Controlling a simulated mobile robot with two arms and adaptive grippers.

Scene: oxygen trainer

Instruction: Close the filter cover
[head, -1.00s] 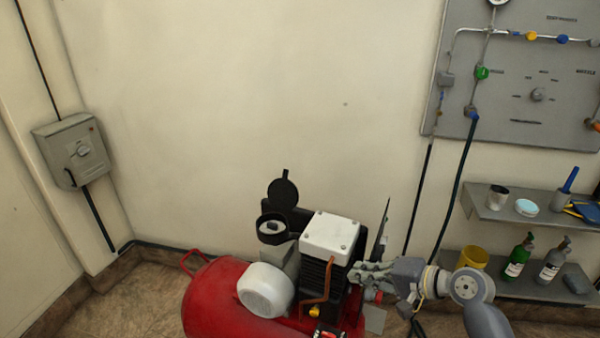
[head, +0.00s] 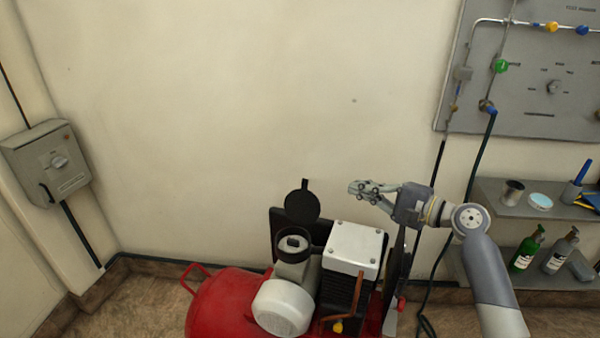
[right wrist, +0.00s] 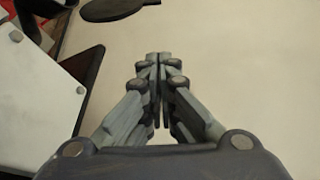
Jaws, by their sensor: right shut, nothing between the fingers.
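The filter cover (head: 302,203) is a round black lid standing open and upright behind the filter housing (head: 292,246), a dark cup with its top uncovered. Both are on the compressor. In the right wrist view the black lid (right wrist: 112,8) shows partly at the top edge, left of the fingers. My right gripper (head: 353,187) is shut and empty, up and to the right of the cover, pointing left, apart from it. Its fingertips also show together in the right wrist view (right wrist: 158,60). My left gripper is not in view.
The red compressor tank (head: 225,305) stands on the floor, with a white motor (head: 284,307) and a white-topped block (head: 354,246) beside the filter. Shelves with bottles (head: 525,250) and a grey wall panel (head: 540,80) are at right. The wall behind is clear.

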